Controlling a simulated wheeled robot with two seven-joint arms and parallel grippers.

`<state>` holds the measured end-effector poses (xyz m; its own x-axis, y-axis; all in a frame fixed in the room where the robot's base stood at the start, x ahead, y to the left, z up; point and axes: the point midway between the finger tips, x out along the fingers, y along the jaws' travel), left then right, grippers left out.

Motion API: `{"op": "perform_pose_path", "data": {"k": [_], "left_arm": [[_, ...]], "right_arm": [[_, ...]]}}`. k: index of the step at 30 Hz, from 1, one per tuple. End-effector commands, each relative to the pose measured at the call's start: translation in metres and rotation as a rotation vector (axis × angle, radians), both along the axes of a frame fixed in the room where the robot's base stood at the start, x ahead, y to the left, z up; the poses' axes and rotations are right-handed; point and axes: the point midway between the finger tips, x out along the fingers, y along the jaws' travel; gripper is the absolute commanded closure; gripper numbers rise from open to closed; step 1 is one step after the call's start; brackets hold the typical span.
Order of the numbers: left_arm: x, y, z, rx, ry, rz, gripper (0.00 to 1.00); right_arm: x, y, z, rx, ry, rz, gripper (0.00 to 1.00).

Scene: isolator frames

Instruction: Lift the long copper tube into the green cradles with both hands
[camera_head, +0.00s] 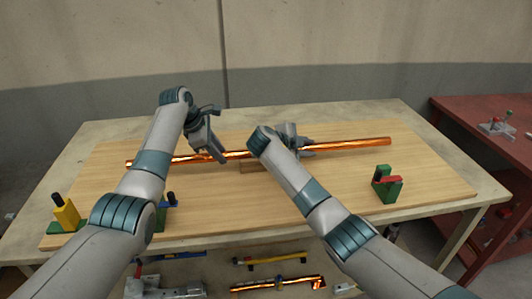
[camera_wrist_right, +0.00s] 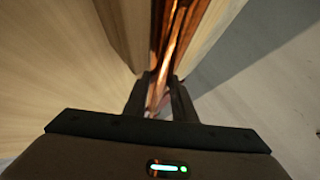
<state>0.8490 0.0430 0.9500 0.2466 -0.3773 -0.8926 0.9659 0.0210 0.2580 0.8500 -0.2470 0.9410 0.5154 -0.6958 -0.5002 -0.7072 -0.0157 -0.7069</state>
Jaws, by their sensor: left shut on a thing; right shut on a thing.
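The long copper tube (camera_head: 350,146) lies across the wooden board from left to right. My left gripper (camera_head: 219,157) is shut on the tube left of its middle. My right gripper (camera_head: 305,150) is shut on it right of the middle, partly hidden by my right forearm. In the right wrist view the tube (camera_wrist_right: 168,65) runs between the two fingers (camera_wrist_right: 158,98). A green cradle (camera_head: 381,189) with a red clamp stands at the front right, apart from the tube. Another green piece (camera_head: 159,222) with a blue clamp is partly hidden behind my left arm.
A yellow block on a green base (camera_head: 66,214) stands at the board's front left corner. A small wooden block (camera_head: 249,167) sits by the tube's middle. Clamps and another copper piece (camera_head: 278,284) lie on a lower shelf. A red table (camera_head: 480,110) stands at right.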

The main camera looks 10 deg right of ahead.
Motion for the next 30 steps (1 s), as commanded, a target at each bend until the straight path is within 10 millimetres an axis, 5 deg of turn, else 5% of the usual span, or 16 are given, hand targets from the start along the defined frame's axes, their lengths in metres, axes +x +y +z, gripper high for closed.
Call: {"op": "perform_pose_path", "data": {"k": [30], "left_arm": [[0.001, 0.0, 0.024, -0.002, -0.006, 0.0, 1.0]], "right_arm": [[0.001, 0.0, 0.024, -0.002, -0.006, 0.0, 1.0]]}}
